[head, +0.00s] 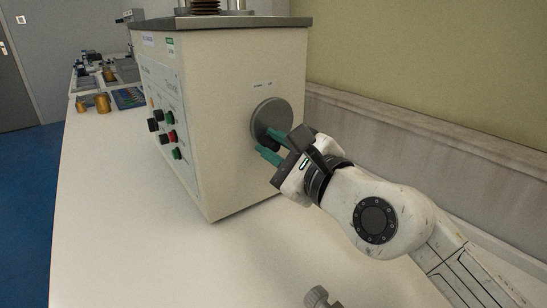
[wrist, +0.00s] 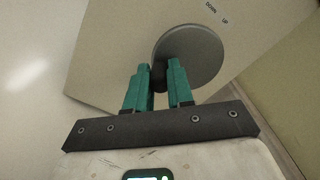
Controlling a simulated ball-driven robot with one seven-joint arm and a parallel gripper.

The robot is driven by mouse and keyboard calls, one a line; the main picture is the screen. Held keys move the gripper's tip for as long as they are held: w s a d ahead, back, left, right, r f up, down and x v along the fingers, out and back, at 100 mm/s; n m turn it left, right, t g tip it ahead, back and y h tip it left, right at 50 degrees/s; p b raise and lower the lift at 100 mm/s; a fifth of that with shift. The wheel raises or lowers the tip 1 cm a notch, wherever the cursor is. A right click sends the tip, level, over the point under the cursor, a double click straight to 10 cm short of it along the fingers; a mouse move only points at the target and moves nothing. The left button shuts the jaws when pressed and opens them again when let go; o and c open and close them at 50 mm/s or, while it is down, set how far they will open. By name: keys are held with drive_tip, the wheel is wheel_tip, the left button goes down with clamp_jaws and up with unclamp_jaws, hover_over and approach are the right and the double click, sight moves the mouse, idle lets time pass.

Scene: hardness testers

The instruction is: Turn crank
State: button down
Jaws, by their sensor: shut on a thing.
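The crank is a round grey disc (head: 272,115) on the right side wall of the beige tester (head: 240,75). The disc also shows in the wrist view (wrist: 200,50), with a small dark handle (wrist: 158,77) near its lower left edge. My gripper (head: 272,144) has green fingers and reaches the disc from the right. In the wrist view its fingers (wrist: 158,80) stand on both sides of the dark handle and are shut on it. Much of the handle is hidden by the fingers.
The tester stands on a white bench (head: 120,220), with knobs on its front panel (head: 166,125). A wall ledge (head: 400,130) runs close along the right. Small brass parts (head: 102,102) lie at the far left. A grey knob (head: 320,297) is at the front edge.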

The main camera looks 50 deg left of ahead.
drive_tip(key=shift+f, duration=0.1)
idle(0.3)
drive_tip(key=c, duration=1)
unclamp_jaws()
